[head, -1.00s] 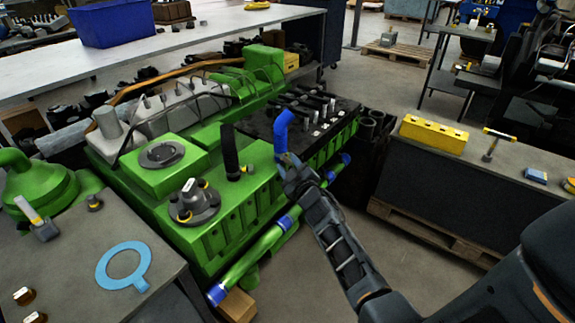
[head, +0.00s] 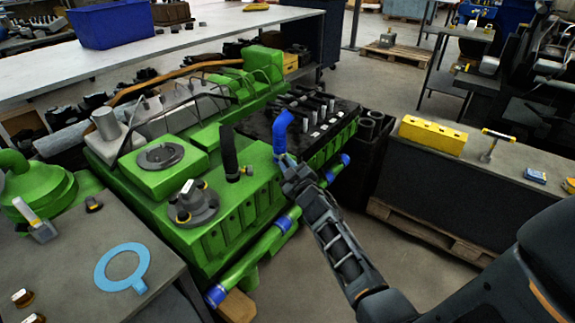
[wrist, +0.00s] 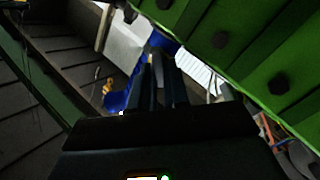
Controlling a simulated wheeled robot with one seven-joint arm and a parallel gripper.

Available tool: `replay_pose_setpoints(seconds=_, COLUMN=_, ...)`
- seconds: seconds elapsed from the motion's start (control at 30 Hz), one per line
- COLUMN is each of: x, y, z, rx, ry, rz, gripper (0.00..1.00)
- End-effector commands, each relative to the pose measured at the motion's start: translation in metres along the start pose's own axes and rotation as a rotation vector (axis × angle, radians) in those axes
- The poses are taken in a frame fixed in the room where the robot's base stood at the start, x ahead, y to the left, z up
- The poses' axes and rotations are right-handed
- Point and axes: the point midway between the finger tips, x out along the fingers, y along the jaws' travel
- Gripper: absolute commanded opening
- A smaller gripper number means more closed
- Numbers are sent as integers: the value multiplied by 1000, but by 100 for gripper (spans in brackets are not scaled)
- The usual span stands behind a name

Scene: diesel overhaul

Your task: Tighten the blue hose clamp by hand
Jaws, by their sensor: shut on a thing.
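A blue elbow hose (head: 281,130) stands upright on the near side of the green engine (head: 255,185). The blue hose clamp is at the hose's lower end, and my gripper (head: 286,160) mostly covers it. My gripper reaches in from the lower right and is shut on the clamp's small tightening part. In the wrist view my two dark fingers (wrist: 162,82) are close together, with the blue hose (wrist: 117,101) just beyond and left of them. A small yellow part (wrist: 107,86) shows beside the hose. The held part itself is too dark to make out.
A black hose (head: 229,150) with a yellow-marked clamp stands left of the blue hose. A green pipe with blue joints (head: 285,222) runs below my gripper. A bench with a yellow case (head: 433,134) is to the right.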

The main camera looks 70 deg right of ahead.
Motion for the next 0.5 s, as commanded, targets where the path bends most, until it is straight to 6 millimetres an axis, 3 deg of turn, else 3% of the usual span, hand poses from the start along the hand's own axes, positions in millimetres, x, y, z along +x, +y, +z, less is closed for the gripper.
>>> replay_pose_setpoints(seconds=0.27, x=0, y=0, z=-1, rx=34, ry=0, rz=-1, gripper=0)
replay_pose_setpoints(seconds=0.5, x=0, y=1, z=-2, rx=166, ry=0, rz=-3, gripper=0)
